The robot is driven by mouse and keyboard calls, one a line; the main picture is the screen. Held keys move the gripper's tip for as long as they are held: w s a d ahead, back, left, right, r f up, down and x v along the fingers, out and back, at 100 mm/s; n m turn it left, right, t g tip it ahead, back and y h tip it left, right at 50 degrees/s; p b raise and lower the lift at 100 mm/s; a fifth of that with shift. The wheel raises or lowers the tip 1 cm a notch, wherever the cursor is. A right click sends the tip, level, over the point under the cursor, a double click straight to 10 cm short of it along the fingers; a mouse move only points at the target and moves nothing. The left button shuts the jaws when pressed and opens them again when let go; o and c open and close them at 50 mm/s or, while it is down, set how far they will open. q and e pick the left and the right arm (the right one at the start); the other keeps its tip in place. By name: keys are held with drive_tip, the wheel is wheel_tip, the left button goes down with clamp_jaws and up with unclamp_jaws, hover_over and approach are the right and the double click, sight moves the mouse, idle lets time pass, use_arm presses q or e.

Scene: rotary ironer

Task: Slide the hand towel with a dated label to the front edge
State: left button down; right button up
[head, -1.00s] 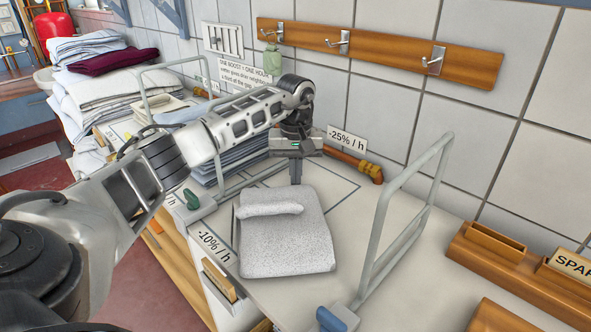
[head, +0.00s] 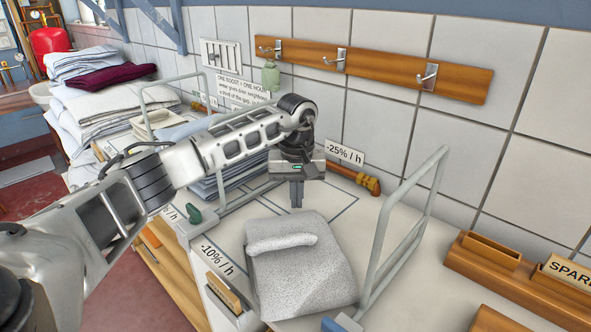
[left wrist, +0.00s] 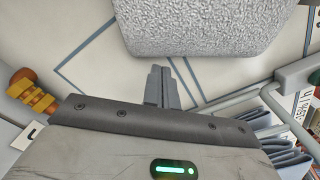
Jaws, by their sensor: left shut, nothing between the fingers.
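A folded light grey, speckled hand towel (head: 305,275) lies on the pale worktop, with a rolled part along its back left. I see no label on it. It also shows at the top of the left wrist view (left wrist: 205,25). My left gripper (head: 297,205) is shut and empty, fingers pointing down just behind the towel's back edge. In the left wrist view its fingertips (left wrist: 160,70) are very close to that edge; I cannot tell whether they touch. My right gripper is not in view.
A grey rail frame (head: 415,225) stands right of the towel. Left of my gripper are stacked blue cloths (head: 230,170) and another rail. A "-10% / h" sign (head: 217,258) is on the front edge. Wooden holders (head: 490,250) stand at right.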

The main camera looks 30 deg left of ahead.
use_arm(q)
wheel_tip(320, 180, up, 15)
drive_tip(key=m+t+h+b, duration=0.1)
drive_tip(key=m+h, duration=0.3)
drive_tip(key=m, duration=1.7)
hover_over(326, 244)
wheel_tip(326, 244, down, 2)
drive_tip(key=x, duration=0.9)
drive_tip(key=shift+a+f, duration=0.35)
drive_tip(key=a, duration=0.1)
drive_tip(key=s+a, duration=0.1)
drive_tip(key=shift+a+r, duration=0.2)
drive_tip(key=shift+a, duration=0.2)
drive_tip(key=shift+s+a, duration=0.2)
drive_tip(key=shift+a, duration=0.35)
